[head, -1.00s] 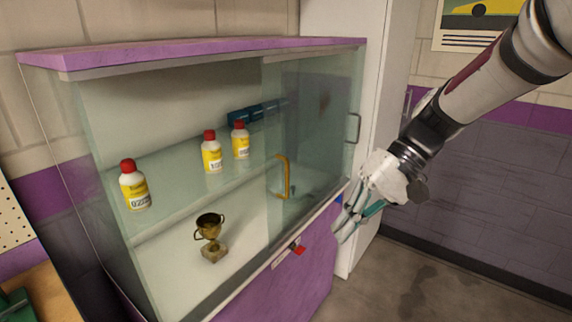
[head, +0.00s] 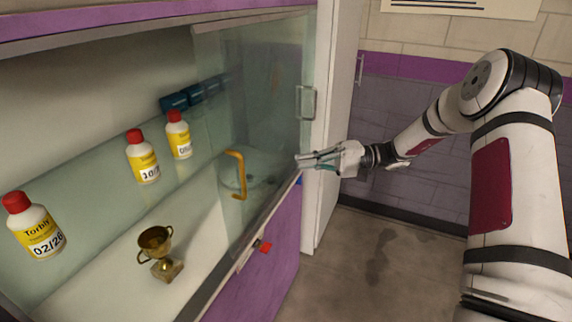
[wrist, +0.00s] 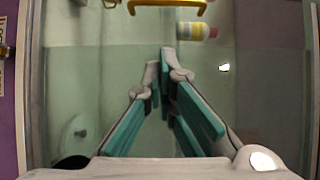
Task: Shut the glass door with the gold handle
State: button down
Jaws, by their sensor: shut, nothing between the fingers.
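The glass door (head: 215,90) with the gold handle stands at the right part of the display case front. Its gold handle (head: 238,176) is an upright bar in the head view and shows at the top edge of the wrist view (wrist: 167,6). My gripper (head: 301,160) is shut and empty, its fingers pointing left near the right end of the case front. It is right of the gold handle and apart from it. In the wrist view the shut fingers (wrist: 166,62) lie below the handle. Whether they touch the glass cannot be told.
The left of the case front looks open. Floor at right is clear.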

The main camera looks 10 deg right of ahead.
jog(key=s+a+p, duration=0.2)
jog(key=a, duration=1)
jog(key=shift+s+p, duration=0.25)
jog(key=shift+p, duration=0.05)
